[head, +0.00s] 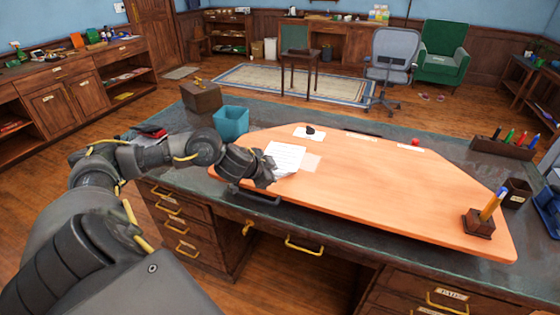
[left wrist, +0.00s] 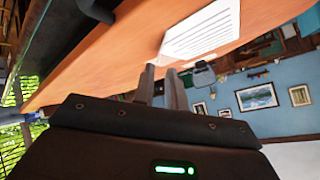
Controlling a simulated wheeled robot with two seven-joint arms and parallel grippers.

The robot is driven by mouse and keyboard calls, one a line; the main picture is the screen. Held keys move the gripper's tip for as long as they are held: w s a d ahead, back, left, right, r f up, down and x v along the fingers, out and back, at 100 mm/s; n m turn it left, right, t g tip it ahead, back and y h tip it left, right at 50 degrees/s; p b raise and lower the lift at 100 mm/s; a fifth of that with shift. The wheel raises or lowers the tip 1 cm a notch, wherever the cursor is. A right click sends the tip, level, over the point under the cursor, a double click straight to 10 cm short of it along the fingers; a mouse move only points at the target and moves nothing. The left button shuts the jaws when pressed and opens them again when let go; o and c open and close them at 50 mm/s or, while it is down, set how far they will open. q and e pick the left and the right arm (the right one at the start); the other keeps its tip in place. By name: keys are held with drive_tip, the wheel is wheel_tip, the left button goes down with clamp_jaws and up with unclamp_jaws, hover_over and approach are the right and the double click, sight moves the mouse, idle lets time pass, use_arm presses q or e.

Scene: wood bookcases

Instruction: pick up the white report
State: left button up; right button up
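The white report (head: 285,157), a sheet with printed lines, is at the left end of the orange desk top (head: 390,190). It also shows in the left wrist view (left wrist: 203,32), just beyond the fingertips. My left gripper (head: 275,178) is at the report's near left corner. In the left wrist view its two fingers (left wrist: 161,68) stand a little apart, with their tips at the report's edge. I see no clear grip on it, and the exact contact at the tips is hard to make out. My right gripper is not in view.
A teal bin (head: 231,123) and a wooden box (head: 201,96) stand left of the report. A pen holder (head: 479,222) stands at right. The desk's middle is clear.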

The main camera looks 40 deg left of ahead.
sight(287, 173)
use_arm(q)
drive_tip(key=shift+x, duration=3.4)
drive_tip(key=shift+d+r, duration=0.1)
drive_tip(key=shift+r, duration=0.05)
drive_tip(key=shift+c, duration=0.4)
drive_tip(key=shift+w, duration=0.1)
clamp_jaws()
